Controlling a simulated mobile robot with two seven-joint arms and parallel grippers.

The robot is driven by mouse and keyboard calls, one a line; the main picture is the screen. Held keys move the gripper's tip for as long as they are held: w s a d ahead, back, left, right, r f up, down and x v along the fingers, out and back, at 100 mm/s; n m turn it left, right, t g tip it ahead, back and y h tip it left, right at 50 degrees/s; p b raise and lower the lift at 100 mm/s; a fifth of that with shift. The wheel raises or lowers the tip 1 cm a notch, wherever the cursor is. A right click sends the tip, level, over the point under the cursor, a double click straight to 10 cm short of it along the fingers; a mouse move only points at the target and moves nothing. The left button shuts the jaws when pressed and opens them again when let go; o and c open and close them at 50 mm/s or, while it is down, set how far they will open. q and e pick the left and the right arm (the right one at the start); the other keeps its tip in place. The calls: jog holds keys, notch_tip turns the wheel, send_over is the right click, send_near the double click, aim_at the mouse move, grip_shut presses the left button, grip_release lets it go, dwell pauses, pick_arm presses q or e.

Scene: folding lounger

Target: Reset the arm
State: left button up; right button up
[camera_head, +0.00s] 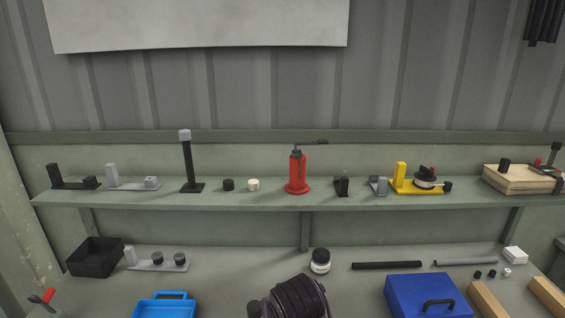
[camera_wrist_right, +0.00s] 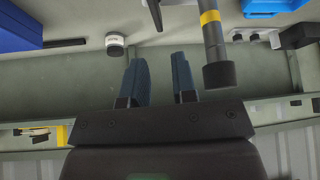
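In the right wrist view my right gripper (camera_wrist_right: 160,82) is open. Its two dark blue fingers stand apart with nothing between them. The bench and shelf appear upside down in that view. A dark grey rod with a yellow band and a black end (camera_wrist_right: 214,50) stands beside the fingers, apart from them; I cannot tell whether it is part of me. In the head view a black ribbed body (camera_head: 292,298) enters at the bottom middle; I cannot tell whether it is my arm. My left gripper is not in view.
A shelf (camera_head: 270,202) carries a red bottle-shaped tool (camera_head: 297,175), a black post (camera_head: 189,165) and a yellow fixture (camera_head: 401,175). Below, the bench holds a black bin (camera_head: 94,258), a blue tray (camera_head: 165,309), a jar (camera_head: 320,261) and a blue case (camera_head: 412,290).

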jog(key=shift+a+r, duration=0.15)
jog(key=shift+a, duration=0.05)
